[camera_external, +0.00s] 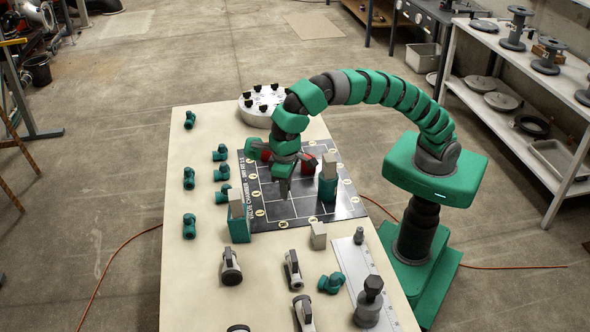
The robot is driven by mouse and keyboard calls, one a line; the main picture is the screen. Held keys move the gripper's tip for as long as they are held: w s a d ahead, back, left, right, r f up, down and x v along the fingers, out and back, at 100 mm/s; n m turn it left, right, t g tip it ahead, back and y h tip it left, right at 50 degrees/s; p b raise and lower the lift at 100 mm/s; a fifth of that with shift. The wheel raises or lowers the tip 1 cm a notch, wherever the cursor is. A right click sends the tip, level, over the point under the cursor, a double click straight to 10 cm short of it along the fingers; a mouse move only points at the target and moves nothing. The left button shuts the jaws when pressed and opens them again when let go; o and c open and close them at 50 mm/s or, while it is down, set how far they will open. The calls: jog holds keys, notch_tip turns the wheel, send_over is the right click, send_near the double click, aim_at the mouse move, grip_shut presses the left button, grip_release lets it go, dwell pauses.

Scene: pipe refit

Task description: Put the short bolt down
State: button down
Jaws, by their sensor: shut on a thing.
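My gripper (284,186) is at the end of the green and grey arm, pointing down over the dark board (347,211) in the middle of the table. It is shut on a small dark grey piece, which I take for the short bolt; jaws and piece blend together, so its outline is unclear. Whether its tip touches the board cannot be told. Red parts (309,163) are close behind and beside the gripper. A teal block with a grey top (328,183) stands on the board to its right.
Another teal block (239,226) stands at the board's front left corner. Several teal pipe fittings (189,178) lie along the left. A pale block (318,236), black-and-white clamps (231,267) and a metal strip (345,255) with upright bolts (368,302) are in front. A round white holder (262,118) is behind.

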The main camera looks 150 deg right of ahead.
jog(key=s+d, duration=0.9)
jog(key=d, duration=0.1)
jog(key=shift+m, duration=0.3)
jog(key=s+d+f, duration=0.1)
jog(key=s+d, duration=0.2)
jog(key=s, duration=0.6)
jog(key=s+d+f, duration=0.2)
jog(key=s+d, duration=0.1)
jog(key=s, duration=0.6)
jog(key=s+d+f, duration=0.2)
jog(key=s+d, duration=0.1)
jog(key=s, duration=0.6)
jog(key=shift+s+d+f, duration=0.2)
jog(key=shift+s+f, duration=0.05)
jog(key=shift+s, duration=0.15)
jog(key=w+d, duration=0.2)
jog(key=d, duration=0.2)
jog(key=w+d+b, duration=0.1)
jog(key=w+d, duration=0.1)
jog(key=d, duration=0.2)
jog(key=w+d+f, duration=0.1)
jog(key=w+d, duration=0.2)
jog(key=d, duration=0.2)
jog(key=shift+f+b, duration=0.1)
jog(key=shift+b, duration=0.2)
jog(key=shift+w+d, duration=0.1)
jog(key=shift+f+b, duration=0.45)
jog(key=shift+f, duration=1.3)
jog(key=shift+f, duration=0.1)
